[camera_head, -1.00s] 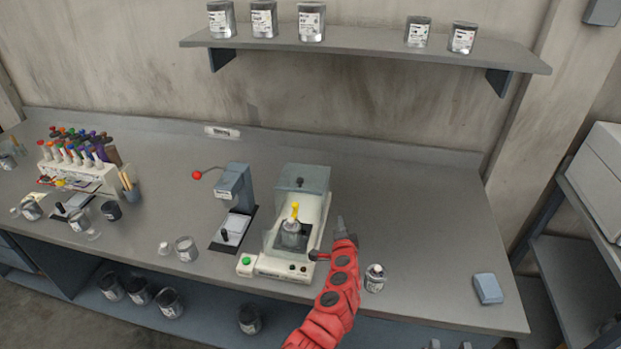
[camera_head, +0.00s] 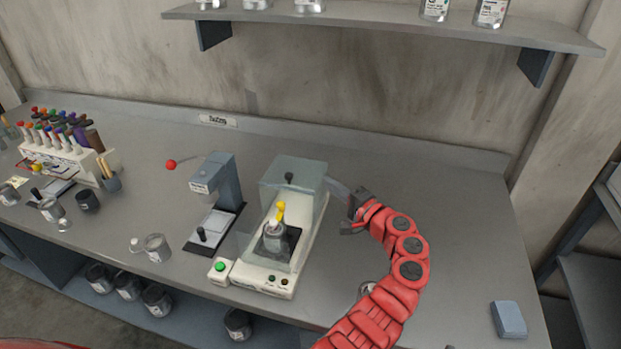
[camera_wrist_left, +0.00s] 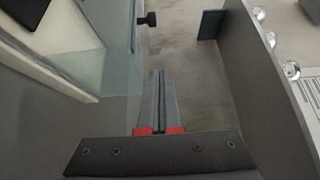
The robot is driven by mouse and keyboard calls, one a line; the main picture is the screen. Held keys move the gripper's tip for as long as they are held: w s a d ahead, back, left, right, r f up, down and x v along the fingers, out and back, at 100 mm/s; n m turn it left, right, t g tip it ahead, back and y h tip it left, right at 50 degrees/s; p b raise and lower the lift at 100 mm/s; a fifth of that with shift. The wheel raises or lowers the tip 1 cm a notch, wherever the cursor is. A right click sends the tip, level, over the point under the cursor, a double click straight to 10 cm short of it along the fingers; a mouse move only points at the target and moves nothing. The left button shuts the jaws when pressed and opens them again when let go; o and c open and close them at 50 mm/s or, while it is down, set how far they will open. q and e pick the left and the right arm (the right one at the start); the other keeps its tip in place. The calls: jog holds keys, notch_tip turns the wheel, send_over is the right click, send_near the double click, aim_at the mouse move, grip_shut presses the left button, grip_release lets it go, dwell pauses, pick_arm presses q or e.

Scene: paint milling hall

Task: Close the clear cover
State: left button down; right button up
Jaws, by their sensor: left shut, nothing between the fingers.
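The clear cover (camera_head: 305,182) is a see-through box with a dark knob (camera_head: 289,178). It stands raised at the back of the cream machine (camera_head: 266,277). A small jar with a yellow top (camera_head: 275,237) sits in the machine's well in front of it. My left gripper (camera_head: 330,183) is shut and empty, its fingers pointing left at the right rear side of the cover; I cannot tell whether they touch it. In the left wrist view, the shut fingers (camera_wrist_left: 161,75) lie right of the clear panel (camera_wrist_left: 85,68), with a dark knob beyond. My right gripper is out of view.
A grey stand device (camera_head: 215,180) is left of the machine, with a green button (camera_head: 219,267) at the machine's front left. A jar under my arm is mostly hidden. A blue block (camera_head: 508,319) lies at right. The bench behind my gripper is clear.

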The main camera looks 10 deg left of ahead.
aim_at(300, 182)
pick_arm(q)
jog(key=x, duration=0.9)
jog(key=shift+w+a+f+p, duration=0.25)
jog(key=shift+w+p, duration=0.05)
jog(key=shift+a+r+p, duration=0.1)
jog(key=shift+r+p, duration=0.1)
jog(key=shift+p, duration=0.1)
jog(key=shift+s+a+f+p, duration=0.1)
jog(key=shift+s+p, duration=0.15)
jog(key=shift+p, duration=0.15)
jog(key=shift+s+a+r+p, duration=0.1)
jog(key=shift+s+a+p, duration=0.05)
jog(key=shift+s+p, duration=0.35)
jog(key=shift+s+a+r+p, duration=0.1)
jog(key=shift+s+p, duration=0.2)
jog(key=shift+p, duration=0.25)
jog(key=shift+s+a+f+p, duration=0.15)
jog(key=shift+s+a+p, duration=0.05)
jog(key=shift+s+p, duration=0.45)
jog(key=shift+s+f, duration=0.1)
jog(key=shift+s, duration=0.05)
